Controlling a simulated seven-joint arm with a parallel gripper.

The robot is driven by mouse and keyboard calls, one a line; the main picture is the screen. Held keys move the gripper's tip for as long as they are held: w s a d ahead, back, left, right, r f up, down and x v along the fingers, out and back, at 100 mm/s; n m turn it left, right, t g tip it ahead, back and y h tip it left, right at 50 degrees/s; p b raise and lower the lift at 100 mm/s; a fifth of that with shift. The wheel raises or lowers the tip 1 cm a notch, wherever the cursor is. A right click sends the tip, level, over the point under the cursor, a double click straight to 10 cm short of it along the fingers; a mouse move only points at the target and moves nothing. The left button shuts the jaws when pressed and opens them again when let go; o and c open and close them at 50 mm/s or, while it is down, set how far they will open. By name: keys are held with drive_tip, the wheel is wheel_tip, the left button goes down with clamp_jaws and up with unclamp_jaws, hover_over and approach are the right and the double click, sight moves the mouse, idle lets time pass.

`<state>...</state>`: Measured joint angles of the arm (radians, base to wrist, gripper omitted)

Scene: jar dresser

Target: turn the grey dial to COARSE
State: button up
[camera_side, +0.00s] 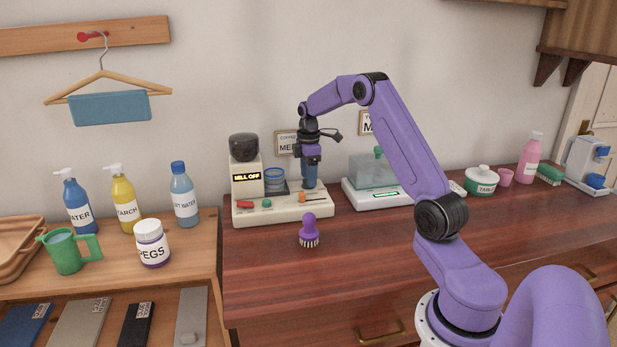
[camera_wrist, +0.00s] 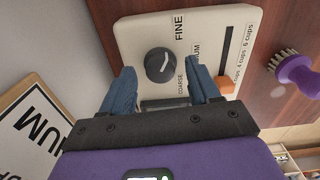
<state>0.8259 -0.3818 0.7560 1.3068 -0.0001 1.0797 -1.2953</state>
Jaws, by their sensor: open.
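The grey dial (camera_wrist: 159,65) is a dark round knob with a white mark on the pale top of the mill base (camera_wrist: 138,30). FINE, MEDIUM and COARSE are printed around it. The mark seems to point toward the MEDIUM side, but part of that label is covered by a finger. My gripper (camera_wrist: 162,76) is open, with its blue fingers on either side of the dial in the wrist view; I cannot tell whether they touch it. In the side view my gripper (camera_side: 311,183) points down at the mill base (camera_side: 283,211) and hides the dial. The mill display (camera_side: 246,177) reads MILL OFF.
An orange slider (camera_wrist: 226,84) with cup marks is close to my right finger. A purple brush (camera_side: 309,232) stands in front of the mill. A red switch (camera_side: 244,204), green button (camera_side: 267,203) and blue-rimmed jar (camera_side: 275,178) are left of my gripper. A scale (camera_side: 375,193) stands to the right.

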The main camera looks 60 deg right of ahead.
drive_tip(key=shift+f, duration=0.5)
drive_tip(key=c, duration=1)
drive_tip(key=shift+c, duration=0.2)
